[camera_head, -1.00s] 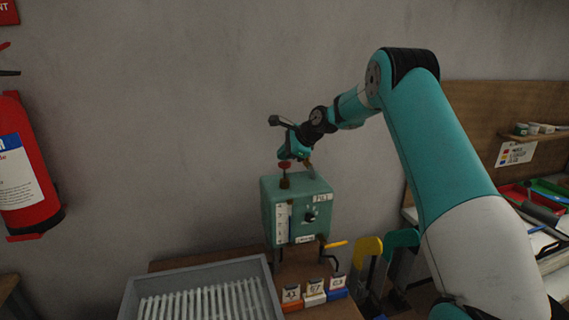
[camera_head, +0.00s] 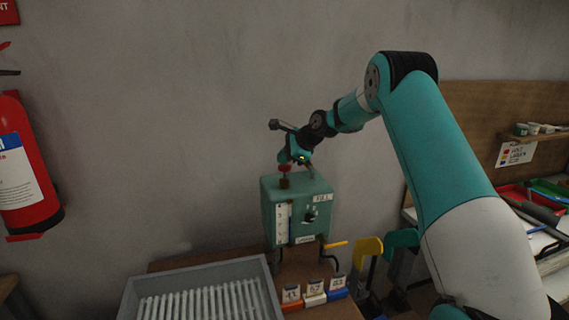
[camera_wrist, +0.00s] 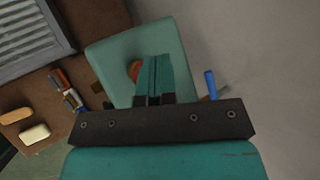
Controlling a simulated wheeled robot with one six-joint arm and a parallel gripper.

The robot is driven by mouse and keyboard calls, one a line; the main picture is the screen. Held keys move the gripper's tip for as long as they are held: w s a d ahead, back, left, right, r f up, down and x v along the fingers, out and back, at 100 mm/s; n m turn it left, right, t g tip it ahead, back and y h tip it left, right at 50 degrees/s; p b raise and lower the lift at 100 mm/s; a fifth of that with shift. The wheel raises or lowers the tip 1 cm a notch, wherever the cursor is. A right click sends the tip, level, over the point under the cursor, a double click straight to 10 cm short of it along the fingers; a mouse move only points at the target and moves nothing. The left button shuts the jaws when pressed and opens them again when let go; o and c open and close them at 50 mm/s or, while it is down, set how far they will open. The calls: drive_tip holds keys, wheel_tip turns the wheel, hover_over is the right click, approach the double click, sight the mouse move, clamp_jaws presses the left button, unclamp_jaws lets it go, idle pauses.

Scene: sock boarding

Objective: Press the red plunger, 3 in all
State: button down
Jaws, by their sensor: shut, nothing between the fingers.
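The red plunger (camera_head: 285,168) stands on a short brass stem on top of a teal box (camera_head: 290,220) with a scale and a dark knob on its front. My gripper (camera_head: 284,160) is shut and empty, pointing down right over the plunger; it looks in contact with the red cap, though the tips are small here. In the wrist view the shut fingers (camera_wrist: 153,60) lie over the teal box top (camera_wrist: 108,50). Only the left edge of the red plunger (camera_wrist: 133,70) shows beside them; the rest is hidden behind the fingers.
A grey ribbed tray (camera_head: 190,268) stands at the box's front left. Several small numbered blocks (camera_head: 314,298) sit before the box. The wall is close behind.

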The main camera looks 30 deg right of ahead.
sight(284, 166)
drive_tip(key=shift+f, duration=0.9)
idle(0.5)
drive_tip(key=shift+r+p, duration=1.75)
drive_tip(key=shift+r, duration=0.35)
drive_tip(key=shift+r, duration=0.1)
wheel_tip(284, 166, up, 5)
drive_tip(key=p, duration=0.4)
idle(1.7)
